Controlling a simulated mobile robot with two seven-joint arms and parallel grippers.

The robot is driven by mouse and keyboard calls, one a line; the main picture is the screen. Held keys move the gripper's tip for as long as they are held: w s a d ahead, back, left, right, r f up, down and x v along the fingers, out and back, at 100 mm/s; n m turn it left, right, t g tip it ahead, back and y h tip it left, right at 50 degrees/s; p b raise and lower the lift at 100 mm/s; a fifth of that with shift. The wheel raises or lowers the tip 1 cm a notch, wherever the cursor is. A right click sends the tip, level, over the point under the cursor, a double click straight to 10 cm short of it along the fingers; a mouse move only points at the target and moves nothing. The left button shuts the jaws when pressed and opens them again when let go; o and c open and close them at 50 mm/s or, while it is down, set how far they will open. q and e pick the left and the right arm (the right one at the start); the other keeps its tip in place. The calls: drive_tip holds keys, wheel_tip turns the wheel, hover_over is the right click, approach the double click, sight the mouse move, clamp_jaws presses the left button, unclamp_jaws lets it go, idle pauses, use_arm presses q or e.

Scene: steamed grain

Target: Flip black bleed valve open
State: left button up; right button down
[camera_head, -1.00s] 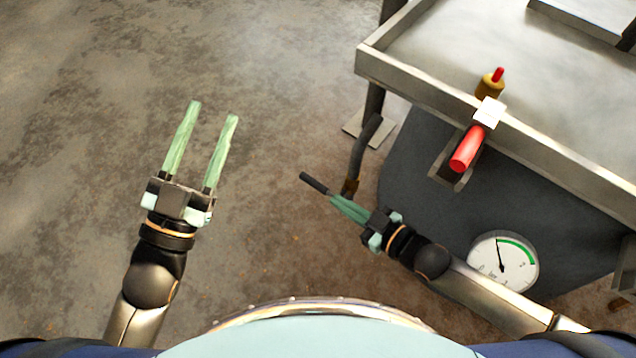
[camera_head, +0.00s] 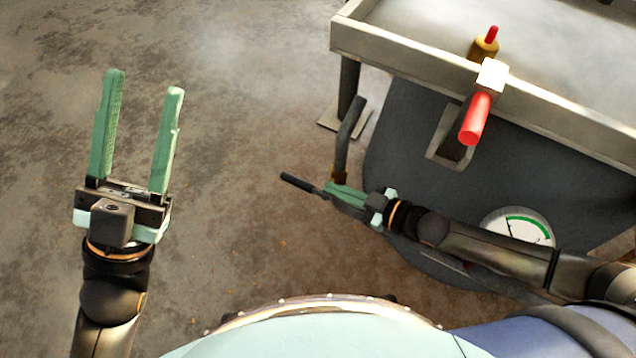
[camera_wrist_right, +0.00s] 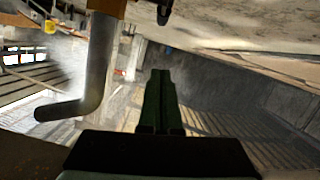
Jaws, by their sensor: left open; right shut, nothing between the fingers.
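The black lever of the bleed valve (camera_head: 298,183) sticks out to the left below the bent grey pipe (camera_head: 347,135) in the head view. My right gripper (camera_head: 329,188) is shut and empty, its green fingers beside the lever's inner end; I cannot tell whether they touch. In the right wrist view the shut fingers (camera_wrist_right: 158,100) point ahead, right of the pipe (camera_wrist_right: 95,75) with its brass fitting (camera_wrist_right: 107,6). A dark part at the top edge there is unclear. My left gripper (camera_head: 143,85) is open and empty over the floor at the left.
A metal tray table (camera_head: 400,50) stands at the upper right above a dark grey vessel (camera_head: 400,130). A red-handled valve (camera_head: 476,118) projects from its front edge. A round gauge (camera_head: 520,228) sits behind my right arm. The floor at left is clear.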

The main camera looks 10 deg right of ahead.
drive_tip(key=b, duration=0.3)
hover_over(304, 187)
drive_tip(key=s, duration=0.1)
wheel_tip(304, 187, down, 2)
drive_tip(key=f+b, duration=0.1)
drive_tip(key=w+f+b, duration=0.1)
drive_tip(key=f, duration=0.1)
drive_tip(key=shift+f, duration=0.2)
use_arm(q)
drive_tip(key=shift+n, duration=0.6)
drive_tip(key=f, duration=0.5)
drive_tip(key=shift+w+d+f, duration=0.15)
drive_tip(key=shift+d+f, duration=0.1)
drive_tip(key=shift+f, duration=0.1)
use_arm(e)
drive_tip(key=shift+f, duration=0.35)
use_arm(q)
drive_tip(key=shift+r, duration=0.1)
